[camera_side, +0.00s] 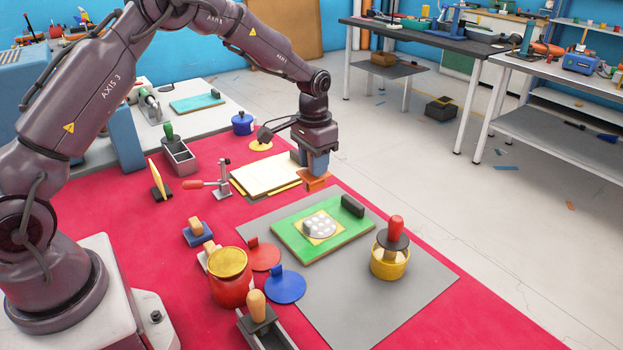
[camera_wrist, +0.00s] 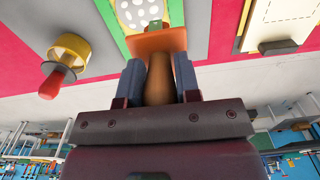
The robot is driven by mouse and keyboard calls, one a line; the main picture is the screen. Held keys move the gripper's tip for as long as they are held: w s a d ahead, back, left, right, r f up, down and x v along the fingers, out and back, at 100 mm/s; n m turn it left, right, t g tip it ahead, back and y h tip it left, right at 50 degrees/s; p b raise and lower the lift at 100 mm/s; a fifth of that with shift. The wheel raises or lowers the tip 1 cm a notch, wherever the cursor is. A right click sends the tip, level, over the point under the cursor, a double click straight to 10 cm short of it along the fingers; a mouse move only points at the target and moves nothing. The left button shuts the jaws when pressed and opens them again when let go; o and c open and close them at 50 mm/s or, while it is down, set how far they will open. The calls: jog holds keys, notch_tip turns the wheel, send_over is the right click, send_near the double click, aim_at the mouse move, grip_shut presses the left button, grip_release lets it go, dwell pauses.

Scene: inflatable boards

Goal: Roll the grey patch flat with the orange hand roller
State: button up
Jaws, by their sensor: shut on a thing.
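My gripper (camera_side: 317,165) is shut on the wooden handle of the orange hand roller (camera_side: 316,182) and holds it in the air, beyond the far edge of the green board (camera_side: 290,243). In the wrist view the blue fingers of my gripper (camera_wrist: 160,78) stand either side of the brown handle, with the wide orange part of the roller (camera_wrist: 158,41) ahead. The round grey patch (camera_side: 322,229) with pale dots lies on a yellowish square on the board. In the wrist view the patch (camera_wrist: 140,14) is partly cut off by the top edge. The roller is apart from it.
A yellow pot with a red-handled tool (camera_side: 391,255) stands right on the grey mat (camera_side: 400,298). Red and blue discs (camera_side: 285,287) and a red tin (camera_side: 230,280) are front left.

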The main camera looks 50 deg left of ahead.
aim_at(313, 189)
jog(key=shift+s+f, duration=0.1)
jog(key=shift+f, duration=3.3)
jog(key=shift+f, duration=0.65)
